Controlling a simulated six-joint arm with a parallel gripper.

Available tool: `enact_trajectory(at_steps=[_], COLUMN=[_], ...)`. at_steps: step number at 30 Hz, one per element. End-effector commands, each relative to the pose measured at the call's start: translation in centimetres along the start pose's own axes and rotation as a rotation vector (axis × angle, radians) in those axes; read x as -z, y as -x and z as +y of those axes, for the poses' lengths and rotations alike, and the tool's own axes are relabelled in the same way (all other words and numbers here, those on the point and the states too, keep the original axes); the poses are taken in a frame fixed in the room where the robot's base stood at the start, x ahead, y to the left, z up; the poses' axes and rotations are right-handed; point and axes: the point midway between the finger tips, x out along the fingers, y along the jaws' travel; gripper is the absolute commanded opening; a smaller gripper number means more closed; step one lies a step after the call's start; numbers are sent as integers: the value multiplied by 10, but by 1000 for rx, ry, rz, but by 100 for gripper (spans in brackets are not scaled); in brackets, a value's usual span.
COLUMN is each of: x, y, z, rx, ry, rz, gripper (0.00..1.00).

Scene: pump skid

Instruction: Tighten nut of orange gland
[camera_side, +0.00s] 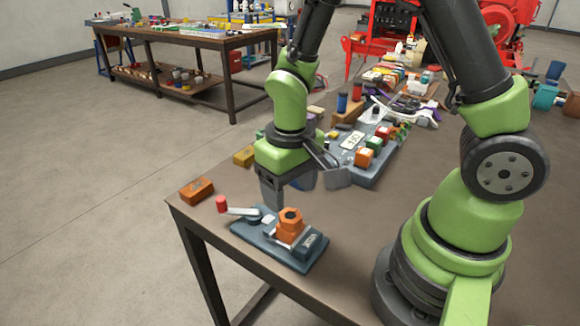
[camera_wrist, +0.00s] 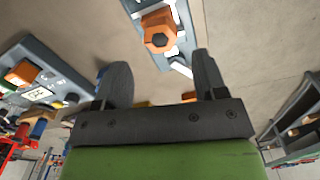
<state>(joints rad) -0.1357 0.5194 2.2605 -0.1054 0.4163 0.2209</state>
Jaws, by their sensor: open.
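The orange gland with its hexagonal nut (camera_side: 290,219) stands upright on a small dark blue-grey base plate (camera_side: 296,262) near the table's front corner. In the wrist view, the orange nut (camera_wrist: 159,37) shows beyond the fingertips, at upper middle, with its plate around it. My gripper (camera_side: 305,187) is above the table, behind the gland in the side view, apart from it. Its two dark fingers (camera_wrist: 160,80) are spread wide with nothing between them. A crank with a red knob (camera_side: 221,204) is on the left of the same plate.
An orange block (camera_side: 197,190) lies at the table's left edge. A larger grey panel (camera_side: 366,180) with orange and red blocks stands behind my gripper. Bare tabletop (camera_side: 345,220) lies right of the plate.

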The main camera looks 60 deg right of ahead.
Motion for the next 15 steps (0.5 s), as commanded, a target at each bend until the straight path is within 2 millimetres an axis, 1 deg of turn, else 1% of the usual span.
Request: enact_trajectory(at_steps=[1,6,10,15], x=[1,1,1,0], y=[11,34,44,46], z=[0,0,0,0], rx=[3,2,1,0], ry=[0,1,0,0], rz=[7,6,3,1], gripper=[65,65,65,65])
